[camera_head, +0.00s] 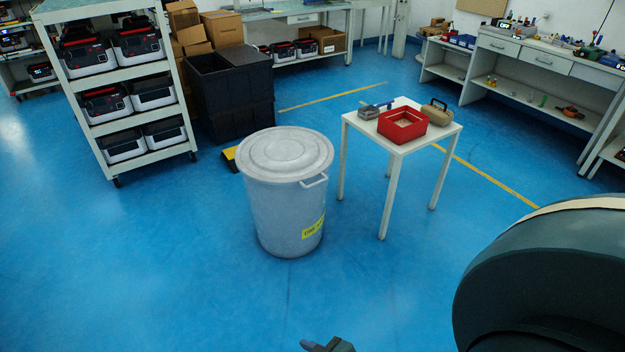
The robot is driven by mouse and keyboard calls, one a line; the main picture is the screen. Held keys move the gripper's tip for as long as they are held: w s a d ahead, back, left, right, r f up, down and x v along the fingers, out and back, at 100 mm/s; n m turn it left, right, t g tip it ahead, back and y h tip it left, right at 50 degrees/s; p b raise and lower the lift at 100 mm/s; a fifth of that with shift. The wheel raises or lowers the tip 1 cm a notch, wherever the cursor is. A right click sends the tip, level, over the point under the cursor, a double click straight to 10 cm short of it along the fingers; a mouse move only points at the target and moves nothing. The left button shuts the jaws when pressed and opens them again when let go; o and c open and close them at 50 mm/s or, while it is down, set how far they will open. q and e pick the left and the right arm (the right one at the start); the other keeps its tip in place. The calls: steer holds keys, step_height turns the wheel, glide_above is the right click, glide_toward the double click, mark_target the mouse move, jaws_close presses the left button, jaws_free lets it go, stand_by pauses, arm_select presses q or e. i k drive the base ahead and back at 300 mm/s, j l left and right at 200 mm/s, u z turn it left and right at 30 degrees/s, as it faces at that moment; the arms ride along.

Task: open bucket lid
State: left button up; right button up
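A grey bucket (283,218) stands upright on the blue floor near the middle of the view. Its round lid (280,150) lies flat on top and covers the opening. A handle (315,182) sticks out at the right side just below the rim, and a yellow label (313,227) is on the bucket's front. A small dark tip of what looks like my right gripper (318,345) shows at the bottom edge, well in front of the bucket and apart from it. Most of it is cut off, so its opening is hidden. My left gripper is out of view.
A small white table (443,131) with a red box (403,126) stands close right of the bucket. Black crates (232,95) and a wheeled rack (150,155) stand behind left. Workbenches line the back. The floor in front and left is clear. My dark arm part fills the lower right.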

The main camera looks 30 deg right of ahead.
mark_target(279, 155)
steer(key=l+z, duration=0.35)
steer(key=l, duration=1.05)
steer(key=i, duration=0.05)
